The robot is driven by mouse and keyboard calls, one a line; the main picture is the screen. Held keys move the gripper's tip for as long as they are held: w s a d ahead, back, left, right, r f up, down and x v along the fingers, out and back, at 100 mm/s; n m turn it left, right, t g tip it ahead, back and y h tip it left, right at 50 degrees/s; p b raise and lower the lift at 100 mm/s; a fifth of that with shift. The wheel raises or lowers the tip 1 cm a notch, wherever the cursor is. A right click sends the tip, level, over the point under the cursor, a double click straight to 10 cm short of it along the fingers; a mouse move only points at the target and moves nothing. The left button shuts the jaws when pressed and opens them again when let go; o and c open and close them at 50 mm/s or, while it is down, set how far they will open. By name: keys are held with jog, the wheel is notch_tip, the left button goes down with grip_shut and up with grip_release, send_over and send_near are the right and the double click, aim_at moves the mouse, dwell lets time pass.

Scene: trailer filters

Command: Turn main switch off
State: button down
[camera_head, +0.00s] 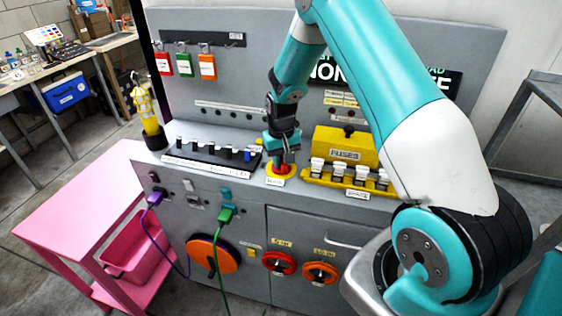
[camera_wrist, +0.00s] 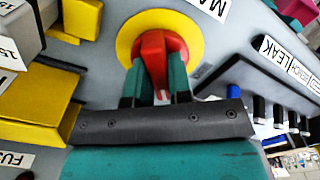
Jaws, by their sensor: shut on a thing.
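The main switch (camera_wrist: 153,58) is a red knob on a round yellow plate (camera_wrist: 188,33), with a white label beside it that is partly cut off in the wrist view. In the head view the red knob (camera_head: 281,168) and its yellow plate sit on the grey bench top, between the row of black switches and the fuse block. My gripper (camera_wrist: 155,90) is at the knob, with one teal finger on each side of it, shut on it. In the head view my gripper (camera_head: 281,155) comes down on the knob from above and hides part of it.
The yellow fuse block (camera_head: 345,147) with several white-topped fuses stands close on the right. A black strip of switches (camera_head: 213,152) lies close on the left. Tags hang behind. Purple and green cables (camera_head: 226,215) plug into the front, above rotary knobs. A pink cart (camera_head: 75,205) stands left.

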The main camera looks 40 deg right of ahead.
aim_at(282, 159)
jog(key=n+b, duration=0.1)
jog(key=n, duration=0.4)
jog(key=shift+n, duration=0.3)
jog(key=n, duration=0.4)
jog(key=shift+n, duration=0.4)
jog(key=c, duration=1)
grip_release()
jog(key=shift+c, duration=0.2)
notch_tip(282, 159, up, 18)
jog(key=b, duration=0.2)
jog(key=shift+f+b, duration=0.25)
jog(key=shift+b, duration=0.15)
jog(key=shift+s, duration=0.1)
